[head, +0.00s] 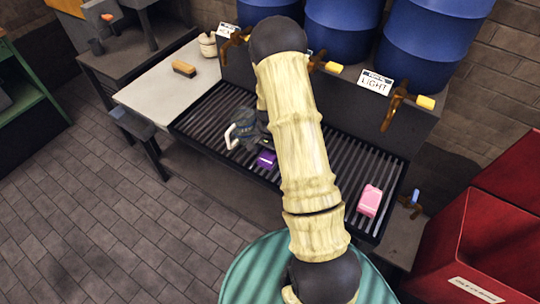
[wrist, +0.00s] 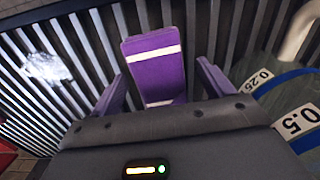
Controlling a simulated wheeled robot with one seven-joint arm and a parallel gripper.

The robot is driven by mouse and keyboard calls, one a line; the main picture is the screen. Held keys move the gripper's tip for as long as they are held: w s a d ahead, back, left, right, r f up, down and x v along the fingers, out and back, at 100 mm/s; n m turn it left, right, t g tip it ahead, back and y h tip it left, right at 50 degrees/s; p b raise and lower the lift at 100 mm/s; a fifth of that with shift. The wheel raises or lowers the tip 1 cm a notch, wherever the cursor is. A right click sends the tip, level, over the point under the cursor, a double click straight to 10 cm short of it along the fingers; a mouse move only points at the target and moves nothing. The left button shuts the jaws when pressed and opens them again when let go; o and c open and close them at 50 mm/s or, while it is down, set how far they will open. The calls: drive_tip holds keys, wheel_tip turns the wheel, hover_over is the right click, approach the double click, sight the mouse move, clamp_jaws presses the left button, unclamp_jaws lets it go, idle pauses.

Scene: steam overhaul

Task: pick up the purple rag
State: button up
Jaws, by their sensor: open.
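The purple rag (head: 266,158) lies folded on the slatted grey rack, just left of my arm in the head view. In the wrist view the purple rag (wrist: 154,75) shows two white stripes and lies on the slats between my fingers. My gripper (wrist: 162,72) is open, with one finger on each side of the rag and a gap on both sides. I cannot tell how high the fingers are above the slats. In the head view my arm hides most of the gripper.
A clear measuring jug (head: 242,130) with a white handle stands close beside the rag; its marked side (wrist: 285,100) shows at right in the wrist view. A pink object (head: 370,200) lies on the rack (head: 200,118) farther right. Taps (head: 398,100) overhang the rack's back.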

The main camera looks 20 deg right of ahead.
sight(270, 153)
idle(0.4)
drive_tip(key=c, duration=1.1)
wheel_tip(270, 153, up, 10)
drive_tip(key=shift+r, duration=0.1)
